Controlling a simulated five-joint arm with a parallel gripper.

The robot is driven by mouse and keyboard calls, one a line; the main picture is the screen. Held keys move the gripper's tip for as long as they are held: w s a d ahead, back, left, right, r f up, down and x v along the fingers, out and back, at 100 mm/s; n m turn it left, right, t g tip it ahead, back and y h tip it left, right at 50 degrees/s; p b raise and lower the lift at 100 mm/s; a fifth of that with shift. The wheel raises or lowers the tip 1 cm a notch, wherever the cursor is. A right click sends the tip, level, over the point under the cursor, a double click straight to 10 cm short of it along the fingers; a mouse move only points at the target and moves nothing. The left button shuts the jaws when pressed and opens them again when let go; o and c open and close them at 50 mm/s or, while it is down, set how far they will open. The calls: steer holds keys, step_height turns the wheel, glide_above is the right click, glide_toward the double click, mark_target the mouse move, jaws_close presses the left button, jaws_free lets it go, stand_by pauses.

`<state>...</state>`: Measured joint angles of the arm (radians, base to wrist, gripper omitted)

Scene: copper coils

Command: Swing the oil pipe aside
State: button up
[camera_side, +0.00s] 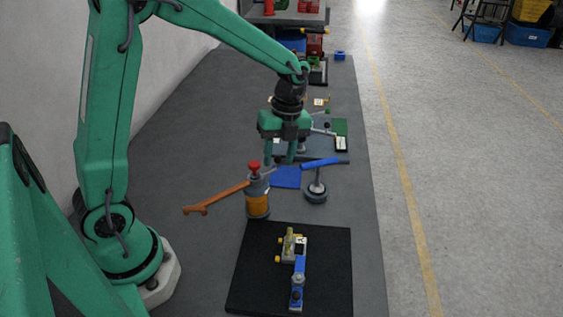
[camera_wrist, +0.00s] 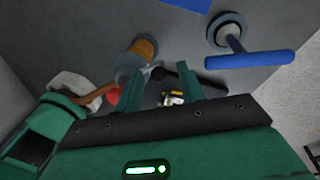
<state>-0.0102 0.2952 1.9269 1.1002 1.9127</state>
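A grey cylinder with an orange band (camera_side: 258,204) stands behind the black mat, with a red knob (camera_side: 254,166) on top. A copper-brown pipe (camera_side: 216,197) reaches from its top to the left; I take this as the oil pipe. It also shows in the wrist view (camera_wrist: 92,97), left of my fingers. A short grey arm (camera_side: 268,171) points right from the cylinder top towards my fingertips. My gripper (camera_side: 281,160) points down, just behind and above the cylinder. Its fingers are apart in the wrist view (camera_wrist: 159,85); I cannot tell whether anything touches them.
A blue bar (camera_side: 321,162) on a round-based stand (camera_side: 316,194) is close right of the cylinder. A black mat (camera_side: 250,290) in front holds a small fixture with a blue lever (camera_side: 298,283). Fixtures and a green block (camera_side: 340,128) lie behind. The table left of the pipe is clear.

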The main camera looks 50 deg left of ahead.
jaws_close()
steer(key=shift+d, duration=0.1)
steer(key=shift+d+m, duration=0.35)
steer(key=shift+m, duration=0.45)
jaws_free()
